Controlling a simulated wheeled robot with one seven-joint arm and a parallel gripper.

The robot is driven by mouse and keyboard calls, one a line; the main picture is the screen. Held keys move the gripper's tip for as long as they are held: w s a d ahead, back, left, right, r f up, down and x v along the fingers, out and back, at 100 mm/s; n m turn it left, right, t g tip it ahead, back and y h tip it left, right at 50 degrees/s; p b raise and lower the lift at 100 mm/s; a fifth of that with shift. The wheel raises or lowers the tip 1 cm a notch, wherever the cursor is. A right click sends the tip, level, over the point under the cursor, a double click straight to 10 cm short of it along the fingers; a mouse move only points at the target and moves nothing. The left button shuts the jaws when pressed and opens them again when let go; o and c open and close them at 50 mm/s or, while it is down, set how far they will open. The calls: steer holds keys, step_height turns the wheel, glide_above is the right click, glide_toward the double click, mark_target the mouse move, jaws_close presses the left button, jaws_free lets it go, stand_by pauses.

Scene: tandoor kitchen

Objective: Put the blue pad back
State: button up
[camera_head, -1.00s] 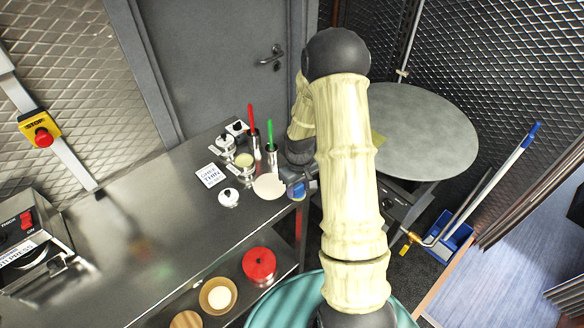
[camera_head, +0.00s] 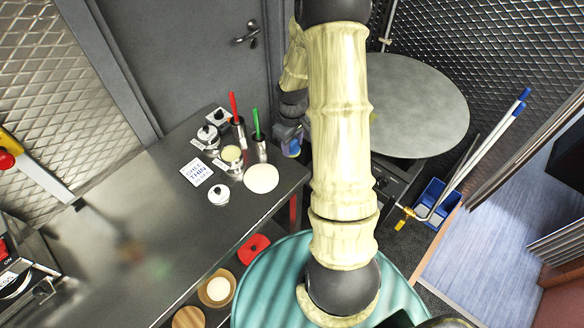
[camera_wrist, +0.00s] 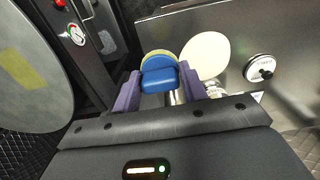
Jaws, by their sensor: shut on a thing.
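The blue pad (camera_wrist: 158,76) is between the two purple fingers of my gripper (camera_wrist: 160,86) in the wrist view. The gripper is shut on it, and a yellow-green rounded edge shows just behind the pad. In the head view my gripper (camera_head: 290,138) is small and partly hidden by my arm, with a bit of blue at its tip. It is near the right end of the steel counter (camera_head: 130,215), beside the green-handled holder. I cannot tell its height above the counter.
A pale disc (camera_head: 261,178), a white lid (camera_head: 218,194), small pots and holders with a red (camera_head: 233,106) and a green handle (camera_head: 256,122) crowd the counter's right end. A round grey surface (camera_head: 415,105) stands to the right. The counter's left part is mostly clear.

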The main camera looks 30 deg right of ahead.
mark_target(291, 154)
step_height(291, 154, down, 5)
steer(key=shift+w+a+f+p, duration=0.15)
steer(key=shift+p, duration=0.7)
steer(key=shift+d+f, duration=0.2)
steer(key=shift+f, duration=0.05)
steer(key=shift+s, duration=0.2)
steer(key=shift+f+p, duration=0.65)
steer(key=shift+f, duration=1.4)
steer(key=shift+w+f, duration=0.1)
steer(key=shift+f, duration=0.05)
steer(key=o, duration=0.9)
steer(key=shift+o, duration=0.2)
steer(key=shift+r, duration=0.3)
